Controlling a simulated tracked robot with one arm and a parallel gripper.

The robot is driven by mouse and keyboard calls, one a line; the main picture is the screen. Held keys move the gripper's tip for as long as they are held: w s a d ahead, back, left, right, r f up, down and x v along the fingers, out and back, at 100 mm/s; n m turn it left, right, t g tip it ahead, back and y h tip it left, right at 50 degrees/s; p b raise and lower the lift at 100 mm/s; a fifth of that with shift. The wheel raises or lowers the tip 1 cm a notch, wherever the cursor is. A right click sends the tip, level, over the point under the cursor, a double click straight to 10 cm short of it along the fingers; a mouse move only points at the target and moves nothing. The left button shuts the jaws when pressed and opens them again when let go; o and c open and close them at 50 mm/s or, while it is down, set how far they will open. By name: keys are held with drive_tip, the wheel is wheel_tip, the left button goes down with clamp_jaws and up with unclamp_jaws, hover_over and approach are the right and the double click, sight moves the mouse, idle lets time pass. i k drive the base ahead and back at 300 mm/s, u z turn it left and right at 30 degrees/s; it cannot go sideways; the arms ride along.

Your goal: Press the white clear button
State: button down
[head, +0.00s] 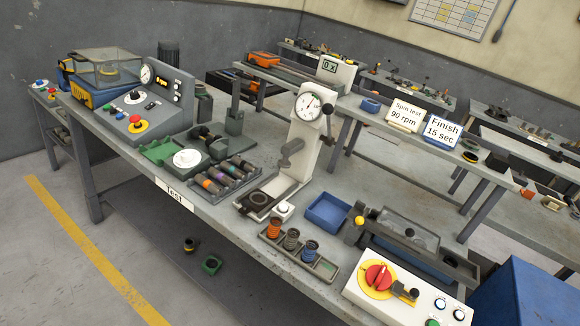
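A small white box with a round white button (283,208) sits on the workbench at the foot of the white arbor press (303,150). The press stands upright and carries a round dial gauge (308,106). Two more round, pale buttons, one left (440,303) and one right (459,314), sit on the white control panel (362,290) at the lower right. My gripper is not in view.
Close around the white box are a tray of coloured springs (325,267), a blue bin (327,212) and a rack of dark cylinders (245,165). The panel has a red knob (377,275). Open floor (60,270) lies at the lower left.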

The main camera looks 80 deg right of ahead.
sight(282, 208)
drive_tip(key=z, duration=0.45)
drive_tip(key=i, duration=0.85)
drive_tip(key=z, duration=0.6)
drive_tip(key=k, duration=0.9)
drive_tip(key=z, duration=0.2)
drive_tip(key=i, duration=0.9)
drive_tip(key=u, duration=0.05)
